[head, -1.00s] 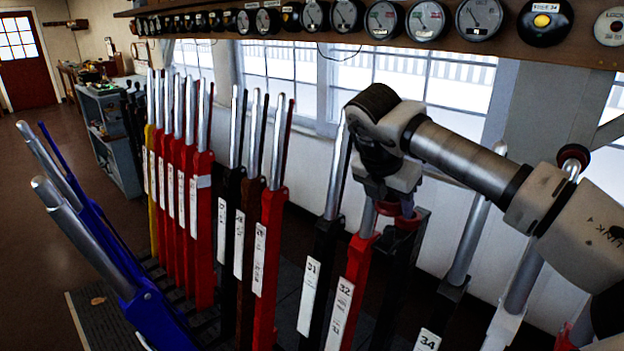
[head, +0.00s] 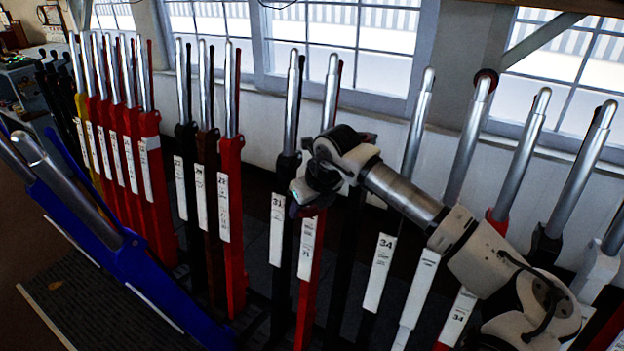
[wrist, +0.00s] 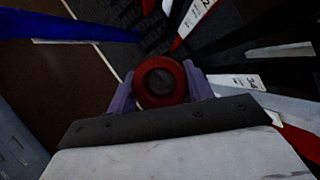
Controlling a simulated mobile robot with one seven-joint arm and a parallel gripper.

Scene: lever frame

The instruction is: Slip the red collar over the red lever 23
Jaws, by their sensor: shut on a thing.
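The red collar (wrist: 160,101) is a thick ring, held between my gripper's purple-grey fingers (wrist: 160,83) in the wrist view. Its round opening faces the camera, with dark grey showing inside. In the head view my gripper (head: 303,203) hangs low in front of a red lever (head: 307,265), right of the black lever labelled 31 (head: 283,230); the collar cannot be made out there. Another red lever (head: 231,200) stands further left, with a bright steel handle and white label. Small label numbers are blurred, so I cannot tell which red lever is 23.
Several red levers (head: 148,185) stand close together at the left. Blue levers (head: 150,280) lean forward in front. A wall with windows (head: 380,50) lies behind the row.

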